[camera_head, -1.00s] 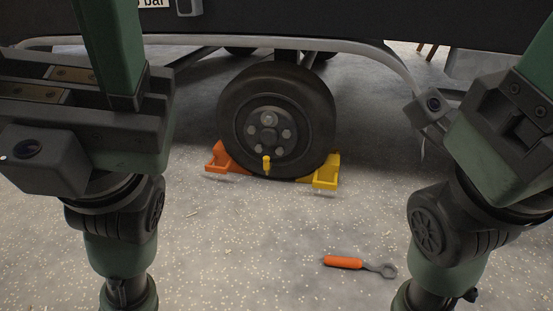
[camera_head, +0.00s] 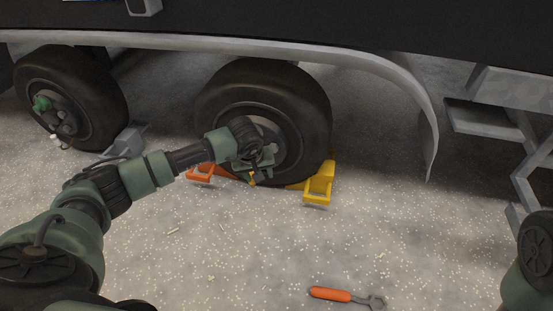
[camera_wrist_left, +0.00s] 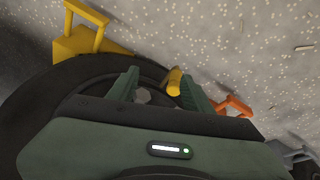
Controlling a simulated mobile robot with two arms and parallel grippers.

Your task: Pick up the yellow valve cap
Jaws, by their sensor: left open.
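The yellow valve cap (camera_head: 252,179) shows at the lower part of the trailer wheel (camera_head: 265,100), just below my left gripper. In the left wrist view the cap (camera_wrist_left: 174,81) lies between the two fingers of my left gripper (camera_wrist_left: 158,88), closer to the right-hand finger. The fingers are apart and nothing is clamped between them. In the head view my left gripper (camera_head: 254,168) is in front of the hub and hides part of it. My right gripper is out of view; only part of my right arm shows at the right edge.
A yellow wheel chock (camera_head: 319,184) and an orange one (camera_head: 201,173) flank the wheel. A second wheel (camera_head: 72,95) with a grey chock (camera_head: 126,143) stands at the left. An orange-handled wrench (camera_head: 330,294) lies on the open floor. The fender (camera_head: 405,85) arches above.

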